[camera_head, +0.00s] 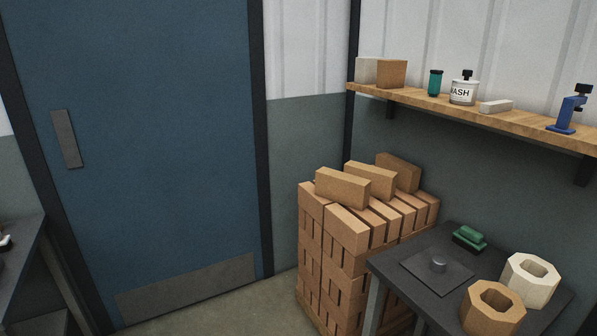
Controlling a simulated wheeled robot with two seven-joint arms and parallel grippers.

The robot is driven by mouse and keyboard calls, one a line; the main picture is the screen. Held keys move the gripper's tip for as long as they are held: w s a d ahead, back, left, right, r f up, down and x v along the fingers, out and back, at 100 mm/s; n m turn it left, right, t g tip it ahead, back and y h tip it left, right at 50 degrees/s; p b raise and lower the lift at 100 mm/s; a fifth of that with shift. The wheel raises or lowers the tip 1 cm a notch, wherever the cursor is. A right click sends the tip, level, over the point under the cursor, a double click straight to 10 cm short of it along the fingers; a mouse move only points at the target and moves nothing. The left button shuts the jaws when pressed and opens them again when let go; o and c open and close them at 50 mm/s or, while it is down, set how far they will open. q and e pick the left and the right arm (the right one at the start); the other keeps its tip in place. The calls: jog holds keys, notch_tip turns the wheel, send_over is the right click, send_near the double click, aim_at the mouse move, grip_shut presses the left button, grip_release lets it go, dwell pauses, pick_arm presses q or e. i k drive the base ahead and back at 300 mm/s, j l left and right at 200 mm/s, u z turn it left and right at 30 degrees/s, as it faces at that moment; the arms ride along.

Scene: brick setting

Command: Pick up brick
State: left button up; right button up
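A stack of orange-brown bricks (335,260) stands on the floor against the wall, right of the middle of the head view. Three loose bricks lie on top of it: a front brick (342,188), a middle brick (370,180) and a back brick (398,172). The lower right part of the stack is hidden behind a dark table. Neither of my grippers shows in the head view, and nothing is seen touching the bricks.
A dark table (405,285) at lower right carries a green-topped block (469,238), a cream hollow block (528,281) and a tan hollow block (492,308). A wooden shelf (430,103) runs above. A blue door (150,150) is at left. Bare floor (220,312) lies before it.

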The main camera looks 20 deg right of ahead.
aim_at(345, 188)
jog(key=i+z, duration=0.15)
jog(key=i, duration=0.4)
jog(key=i+j+z, duration=0.15)
jog(key=i, duration=0.45)
jog(key=i+j+z, duration=0.15)
jog(key=i, duration=0.4)
